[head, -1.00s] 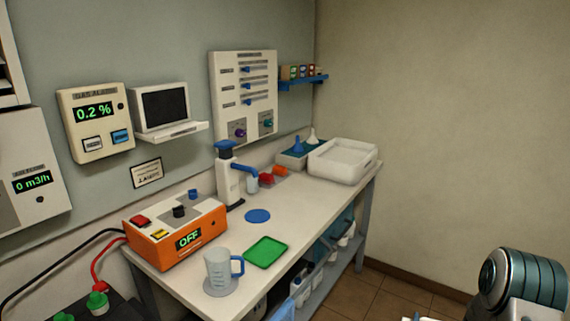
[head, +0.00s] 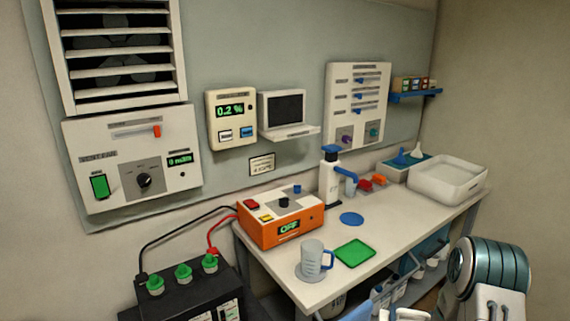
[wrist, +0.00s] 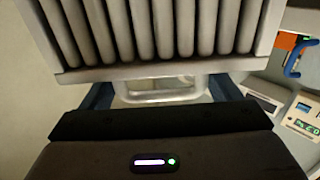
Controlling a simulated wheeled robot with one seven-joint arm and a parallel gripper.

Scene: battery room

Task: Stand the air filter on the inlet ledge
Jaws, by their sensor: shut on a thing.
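The air filter (wrist: 165,30) fills the top of the wrist view as a pale, pleated block with a flat lower rim. A light loop handle (wrist: 163,92) sits under that rim. My gripper (wrist: 160,95) has its two dark blue fingers at either side of the handle and is shut on the filter there. The filter's far end is cut off by the frame. My gripper and the filter do not show in the head view. I cannot make out an inlet ledge in either view.
A louvred fan vent (head: 122,72) is on the wall above a vent fan panel (head: 135,165). A black battery (head: 185,300) with green caps stands below. The workbench (head: 310,285) holds an orange charger (head: 283,228), a jug (head: 312,258) and a white tray (head: 450,183).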

